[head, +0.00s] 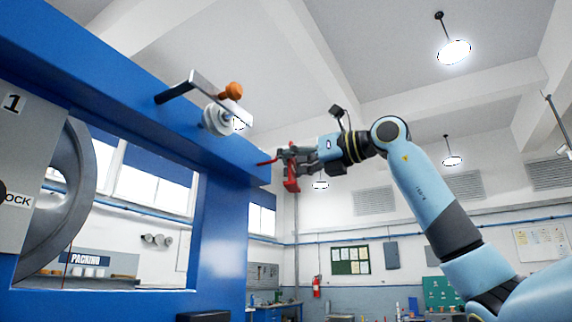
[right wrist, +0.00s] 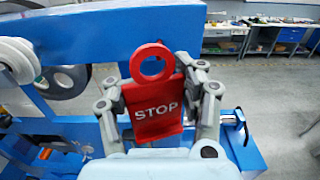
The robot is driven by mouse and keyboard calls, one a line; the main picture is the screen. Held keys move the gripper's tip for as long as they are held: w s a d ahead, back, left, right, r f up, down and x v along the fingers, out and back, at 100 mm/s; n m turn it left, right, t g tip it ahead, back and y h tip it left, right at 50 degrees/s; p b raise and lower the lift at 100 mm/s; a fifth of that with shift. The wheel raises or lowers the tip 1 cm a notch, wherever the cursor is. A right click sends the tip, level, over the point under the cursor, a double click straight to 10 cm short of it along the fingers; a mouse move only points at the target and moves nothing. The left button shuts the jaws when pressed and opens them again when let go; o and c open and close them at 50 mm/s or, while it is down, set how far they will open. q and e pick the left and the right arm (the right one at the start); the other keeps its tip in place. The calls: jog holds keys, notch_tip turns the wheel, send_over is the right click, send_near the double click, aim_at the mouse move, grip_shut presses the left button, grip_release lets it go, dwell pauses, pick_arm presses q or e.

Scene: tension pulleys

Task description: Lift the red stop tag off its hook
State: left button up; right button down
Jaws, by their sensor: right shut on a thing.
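The red stop tag (right wrist: 153,108) is a flat plate with white STOP lettering and a round ring at its top. In the right wrist view it sits between the two fingers of my right gripper (right wrist: 158,98), which is shut on it. In the head view my right gripper (head: 288,158) is by the right end of the blue frame (head: 225,150), and red parts of the tag (head: 291,180) show at the jaws. My left gripper is out of view.
An arm with an orange knob (head: 234,90) and a pale pulley (head: 218,119) stick out from the blue beam, left of my right gripper. A large grey wheel (head: 78,195) is at the far left. The space right of the frame's end is open around my arm.

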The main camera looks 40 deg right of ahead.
jog(key=shift+s+d, duration=0.1)
jog(key=shift+b+v, duration=1.8)
jog(key=shift+v, duration=1.05)
